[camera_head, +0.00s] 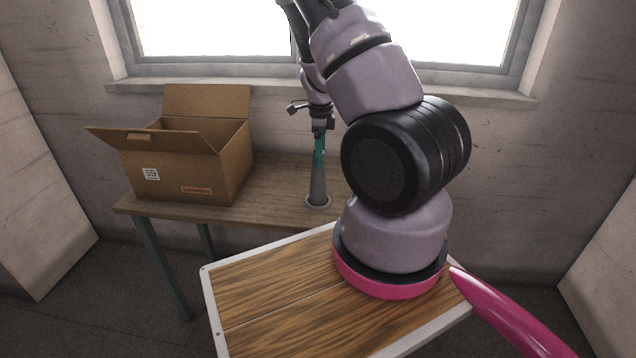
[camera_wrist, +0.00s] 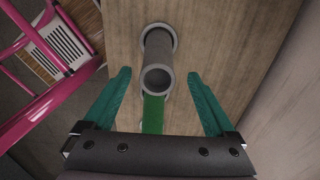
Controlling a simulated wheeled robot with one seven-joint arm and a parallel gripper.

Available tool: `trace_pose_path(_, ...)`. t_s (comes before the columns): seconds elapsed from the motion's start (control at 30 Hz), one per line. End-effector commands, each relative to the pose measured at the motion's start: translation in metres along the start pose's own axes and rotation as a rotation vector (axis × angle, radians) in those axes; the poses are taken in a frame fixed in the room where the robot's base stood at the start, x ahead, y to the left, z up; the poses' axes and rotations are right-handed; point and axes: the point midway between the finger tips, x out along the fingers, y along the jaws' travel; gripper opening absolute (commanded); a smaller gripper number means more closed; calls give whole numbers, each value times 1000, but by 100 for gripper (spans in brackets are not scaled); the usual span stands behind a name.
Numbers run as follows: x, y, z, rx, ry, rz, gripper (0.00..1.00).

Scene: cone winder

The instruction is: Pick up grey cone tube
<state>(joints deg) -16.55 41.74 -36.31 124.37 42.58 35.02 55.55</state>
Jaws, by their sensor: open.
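The grey cone tube (camera_head: 318,183) stands upright on the wooden table, its wider foot on the tabletop, to the right of the cardboard box. In the wrist view its open top end (camera_wrist: 157,80) faces me, between and a little beyond the two green fingers. My gripper (camera_head: 319,150) is above the tube's upper end in the head view. In the wrist view my gripper (camera_wrist: 160,75) is open, with a finger on each side of the tube and a clear gap on both sides. A green strip (camera_wrist: 153,115) shows below the tube's mouth.
An open cardboard box (camera_head: 188,160) stands on the left of the wooden table (camera_head: 270,180). The wall and window sill (camera_head: 240,83) are close behind. Tabletop around the tube is clear. A pink bar (camera_wrist: 70,90) shows at left in the wrist view.

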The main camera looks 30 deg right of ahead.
Motion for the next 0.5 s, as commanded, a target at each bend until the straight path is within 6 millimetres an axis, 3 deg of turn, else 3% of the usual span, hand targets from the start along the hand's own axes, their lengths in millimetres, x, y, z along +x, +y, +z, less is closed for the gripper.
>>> trace_pose_path(0.3, 42, 3, 5, 1, 1, 2, 91)
trace_pose_path(0.5, 51, 3, 6, -1, 0, 1, 91)
